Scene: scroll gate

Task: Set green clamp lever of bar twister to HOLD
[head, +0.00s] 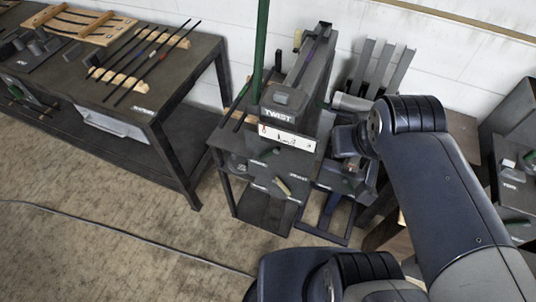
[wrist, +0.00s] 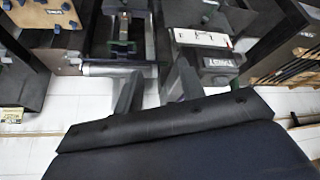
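The bar twister (head: 283,100) stands mid-view in the head view, with a grey block lettered TWIST and a white label strip (head: 287,137) below it. A tall green bar (head: 261,45) rises at its left side. A small dark green lever (head: 265,153) and a beige-tipped one (head: 282,186) sit lower on its front. I cannot tell which green part is the clamp lever, and HOLD is not legible. The TWIST block (wrist: 220,62) also shows right of my gripper in the wrist view. My gripper (wrist: 157,70) has its fingers apart, with nothing seen between them.
A dark workbench (head: 165,85) with rods on wooden rests stands left. A blue-framed stand (head: 335,215) and grey upright plates (head: 378,68) are right of the twister, close to my arm. Another machine (head: 515,180) is at far right. A cable (head: 120,238) crosses the open floor.

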